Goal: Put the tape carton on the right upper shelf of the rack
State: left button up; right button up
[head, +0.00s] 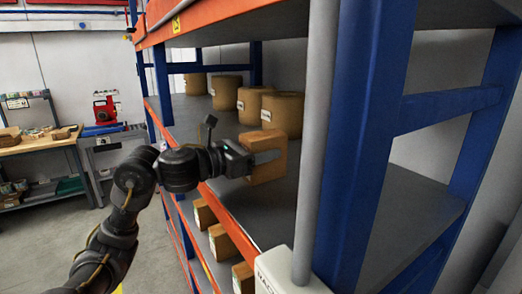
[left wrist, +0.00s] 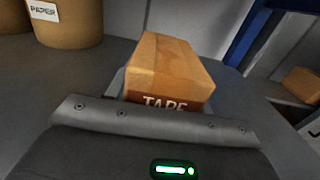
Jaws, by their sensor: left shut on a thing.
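The tape carton (head: 266,142) is a small brown box. My left gripper (head: 264,158) is shut on it and holds it over a grey shelf board of the rack (head: 361,130), inside the front orange beam. The carton also shows in the left wrist view (left wrist: 172,68), tilted in the picture, with the word TAPE partly hidden by the gripper body. I cannot tell whether its underside touches the board. The rack has blue uprights and orange beams, with another shelf level above. My right gripper is not in view.
Several brown round containers (head: 282,111) stand deeper on the same shelf; one in the left wrist view (left wrist: 66,18) reads PAPER. Several cartons (head: 222,242) sit on the level below. A grey pole (head: 318,130) and blue upright stand right of the carton. A workbench (head: 40,142) is at left.

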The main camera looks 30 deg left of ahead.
pick_arm(q)
jog(key=shift+f, duration=0.1)
jog(key=o, duration=1.2)
jog(key=shift+r, duration=0.25)
jog(key=b+v, duration=0.1)
jog(key=v, duration=0.2)
jog(key=b+v, duration=0.2)
jog(key=v, duration=0.2)
jog(key=b+v, duration=0.2)
jog(key=v, duration=0.1)
jog(key=shift+s+a+f, duration=0.2)
jog(key=shift+f, duration=0.15)
jog(key=shift+s+a+r, duration=0.2)
jog(key=shift+s+a, duration=0.15)
jog(key=shift+s, duration=0.3)
